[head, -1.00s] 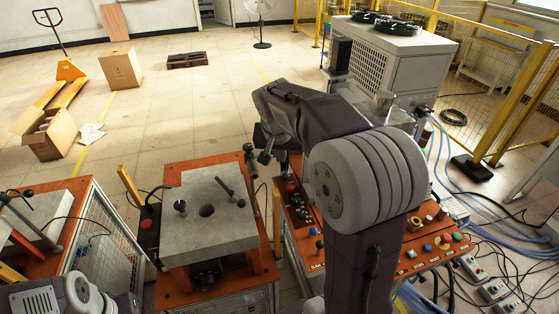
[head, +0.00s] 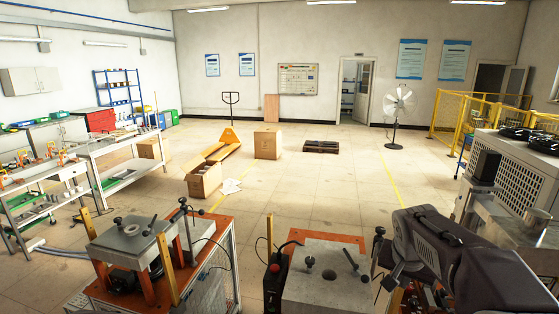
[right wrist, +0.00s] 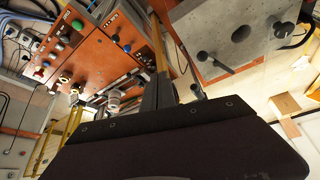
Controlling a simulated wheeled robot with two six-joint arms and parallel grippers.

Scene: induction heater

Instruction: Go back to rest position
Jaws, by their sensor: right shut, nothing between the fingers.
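My right arm comes in from the lower right of the head view. Its gripper (head: 386,262) hangs beside the right edge of a grey slab (head: 325,290) on an orange-topped stand. The gripper is shut and holds nothing. In the right wrist view the dark fingers (right wrist: 178,92) show at the middle, between an orange control panel (right wrist: 88,50) and the grey slab (right wrist: 238,36). I cannot tell from the picture how far the fingers are above either. My left gripper is not in view.
A second slab stand (head: 130,243) is at the lower left. The white heater cabinet (head: 520,170) stands on the right, by yellow fencing (head: 480,112). Workbenches (head: 120,160) line the left. A carton (head: 268,144) and a pallet (head: 321,146) lie beyond open floor.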

